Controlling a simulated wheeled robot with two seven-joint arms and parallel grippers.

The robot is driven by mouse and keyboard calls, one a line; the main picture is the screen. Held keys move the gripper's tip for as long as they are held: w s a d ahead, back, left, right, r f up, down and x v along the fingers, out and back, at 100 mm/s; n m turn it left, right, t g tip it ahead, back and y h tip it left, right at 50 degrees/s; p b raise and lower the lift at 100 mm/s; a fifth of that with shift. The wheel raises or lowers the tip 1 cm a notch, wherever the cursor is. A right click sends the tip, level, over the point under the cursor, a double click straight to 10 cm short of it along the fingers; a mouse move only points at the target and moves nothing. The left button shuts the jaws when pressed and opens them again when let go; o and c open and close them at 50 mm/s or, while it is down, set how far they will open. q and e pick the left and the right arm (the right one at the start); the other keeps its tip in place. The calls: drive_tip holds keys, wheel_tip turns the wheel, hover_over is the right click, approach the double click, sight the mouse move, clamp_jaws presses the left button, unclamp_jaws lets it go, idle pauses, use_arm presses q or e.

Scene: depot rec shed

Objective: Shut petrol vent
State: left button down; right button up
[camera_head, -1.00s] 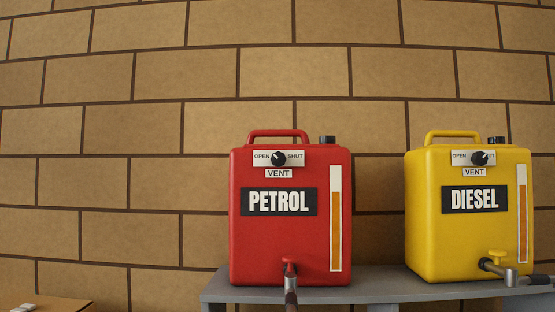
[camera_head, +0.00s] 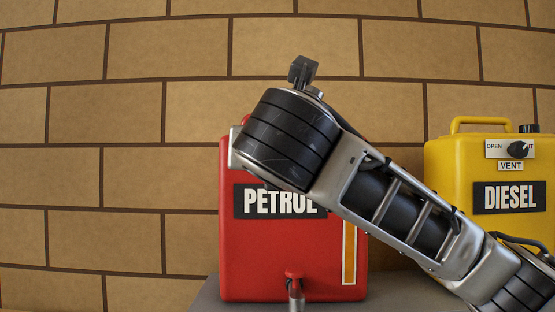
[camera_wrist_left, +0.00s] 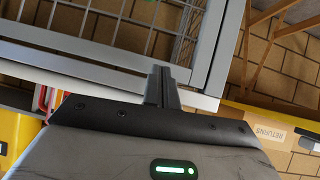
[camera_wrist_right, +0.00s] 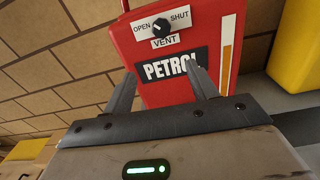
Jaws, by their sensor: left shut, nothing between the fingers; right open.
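The red petrol can (camera_head: 260,260) stands on a grey shelf (camera_head: 208,294), partly hidden behind my right arm in the head view. Its vent dial is covered there. In the right wrist view the vent's black knob (camera_wrist_right: 160,29) shows on a white plate (camera_wrist_right: 178,20), OPEN at left and SHUT at right. Its pointer is too small to read surely. My right gripper (camera_wrist_right: 163,72) is open and empty, pointing at the can's front, with the knob above and beyond its fingertips, apart from it. My left gripper (camera_wrist_left: 166,76) is shut and empty, away from the can.
A yellow diesel can (camera_head: 440,180) with its own vent knob stands to the right. A brick wall (camera_head: 100,130) is behind. A grey wire-mesh frame (camera_wrist_left: 130,30) is close before my left gripper, with a cardboard box marked RETURNS (camera_wrist_left: 265,128) to its right.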

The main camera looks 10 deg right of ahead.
use_arm(q)
drive_tip(key=p, duration=0.2)
drive_tip(key=r+p, duration=0.1)
drive_tip(key=p, duration=0.1)
drive_tip(key=shift+a+r+g, duration=0.25)
drive_tip(key=shift+a+g, duration=0.05)
drive_tip(key=shift+a, duration=0.1)
use_arm(e)
drive_tip(key=w+d, duration=0.1)
drive_tip(key=w, duration=0.6)
drive_tip(key=w+d+r, duration=0.1)
drive_tip(key=w+d, duration=0.1)
drive_tip(key=w, duration=0.6)
drive_tip(key=shift+d+r, duration=0.25)
drive_tip(key=shift+d, duration=0.05)
drive_tip(key=shift+w, duration=0.1)
use_arm(q)
drive_tip(key=shift+d, duration=0.1)
use_arm(e)
drive_tip(key=c, duration=1)
